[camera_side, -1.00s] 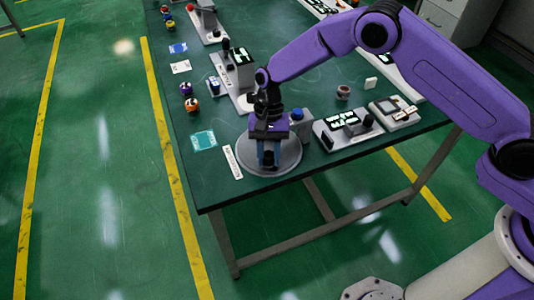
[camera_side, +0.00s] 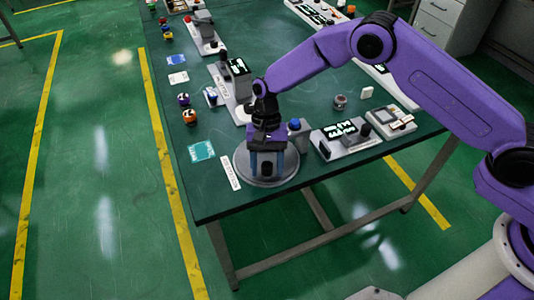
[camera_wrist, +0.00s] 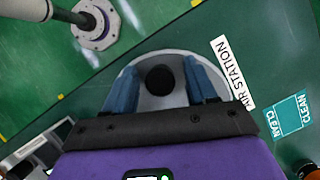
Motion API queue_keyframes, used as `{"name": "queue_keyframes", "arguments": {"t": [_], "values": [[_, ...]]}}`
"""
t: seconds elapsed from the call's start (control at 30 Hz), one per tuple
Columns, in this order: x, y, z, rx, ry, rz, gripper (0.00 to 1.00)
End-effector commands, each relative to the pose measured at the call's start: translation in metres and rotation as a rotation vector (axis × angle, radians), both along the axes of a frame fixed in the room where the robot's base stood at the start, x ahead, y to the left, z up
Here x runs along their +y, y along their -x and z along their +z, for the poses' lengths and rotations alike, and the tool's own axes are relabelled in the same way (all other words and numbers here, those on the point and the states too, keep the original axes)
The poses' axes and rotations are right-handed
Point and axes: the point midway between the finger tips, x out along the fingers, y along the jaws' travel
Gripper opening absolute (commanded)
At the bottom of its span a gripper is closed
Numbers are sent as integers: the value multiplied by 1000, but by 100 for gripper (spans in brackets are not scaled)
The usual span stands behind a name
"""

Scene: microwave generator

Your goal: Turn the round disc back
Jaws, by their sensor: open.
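The round disc (camera_side: 243,176) is grey and lies flat near the front corner of the green table. A short black knob (camera_wrist: 160,80) stands at its middle. My gripper (camera_side: 267,165) points down over the disc, with its blue fingers apart. In the wrist view the fingers of my gripper (camera_wrist: 162,84) stand on either side of the black knob, with a gap to it on each side. Nothing is held. The near part of the disc is hidden by the gripper body in the wrist view.
A white "AIR STATION" label (camera_side: 229,171) lies left of the disc, with a teal "CLEAN" card (camera_side: 201,151) beyond it. A blue-topped part (camera_side: 294,125) stands close behind the disc. A device with a lit display (camera_side: 345,136) is to the right. The table edge is close in front.

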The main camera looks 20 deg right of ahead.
Motion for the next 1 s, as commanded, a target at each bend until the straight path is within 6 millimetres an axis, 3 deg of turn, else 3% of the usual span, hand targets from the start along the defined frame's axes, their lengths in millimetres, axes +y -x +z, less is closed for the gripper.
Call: {"name": "queue_keyframes", "arguments": {"t": [0.23,0.8,1.0], "values": [[-3,-11,26,-4,-3,-1,57],[-21,-52,134,-5,-2,-2,57],[-24,-60,154,-3,-2,-1,57]]}}
